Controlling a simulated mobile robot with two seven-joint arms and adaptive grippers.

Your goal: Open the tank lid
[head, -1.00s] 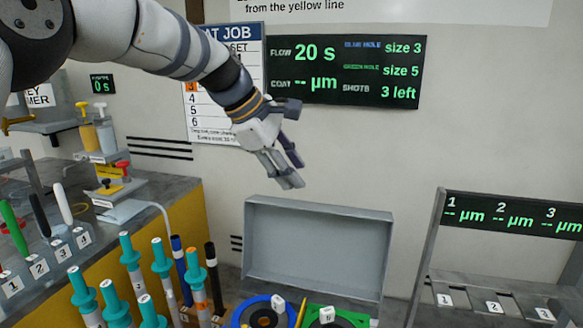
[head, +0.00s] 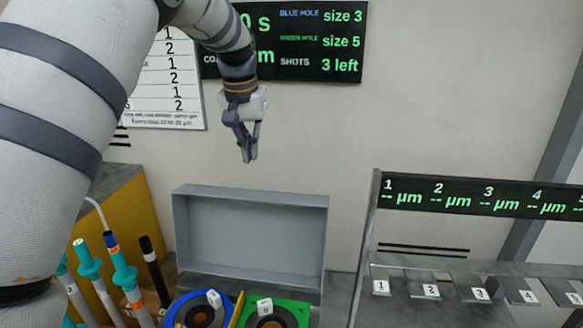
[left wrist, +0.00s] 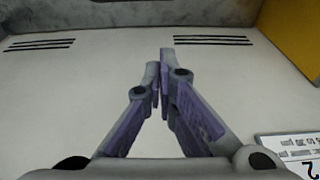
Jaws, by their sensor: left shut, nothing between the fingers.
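A grey, shallow, box-like panel (head: 250,237), which looks like the tank lid, stands raised against the back wall in the head view. In front of and below it are a blue ring (head: 178,318) and a green plate (head: 298,306) around dark round holes, partly cut off by the lower edge. My left gripper (head: 249,158) is shut and empty, pointing down above the panel's top edge and apart from it. In the left wrist view its fingers (left wrist: 158,75) meet, with only wall and floor-like surfaces beyond. My right gripper is out of view.
Teal-collared rods (head: 120,272) stand at the lower left beside a yellow-sided bench (head: 128,215). A rack with numbered slots (head: 430,291) and a display (head: 480,195) stands at the right.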

